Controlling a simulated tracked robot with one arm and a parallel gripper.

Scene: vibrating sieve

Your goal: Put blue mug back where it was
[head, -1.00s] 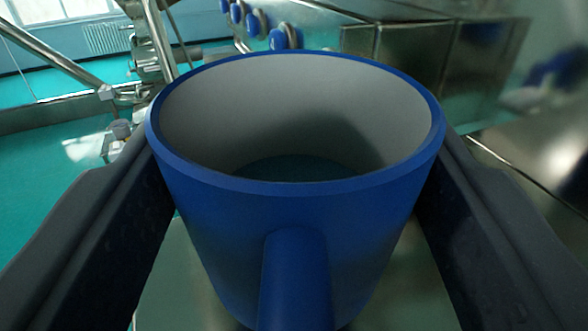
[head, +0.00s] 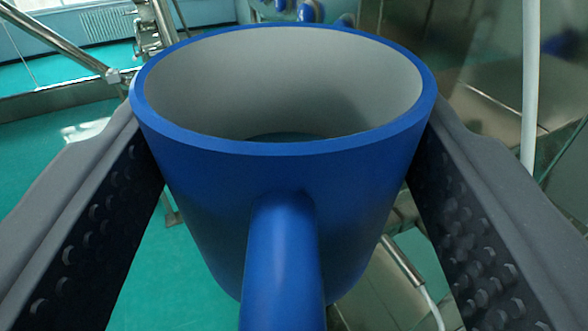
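The blue mug (head: 210,195) fills the middle of the head view. It is upright, with a pale grey inside and its handle facing me. My gripper (head: 286,120) is shut on the mug, with one dark, studded finger against each side below the rim. The mug is held in the air, with green floor far below it. The fingertips are hidden behind the mug. No mug-sized empty spot can be made out in this view.
Shiny metal machinery (head: 475,60) stands at the back right, with a white vertical pipe (head: 530,90) in front of it. Metal tubes and a frame (head: 155,25) are at the back left. Green floor (head: 60,160) is open at the left.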

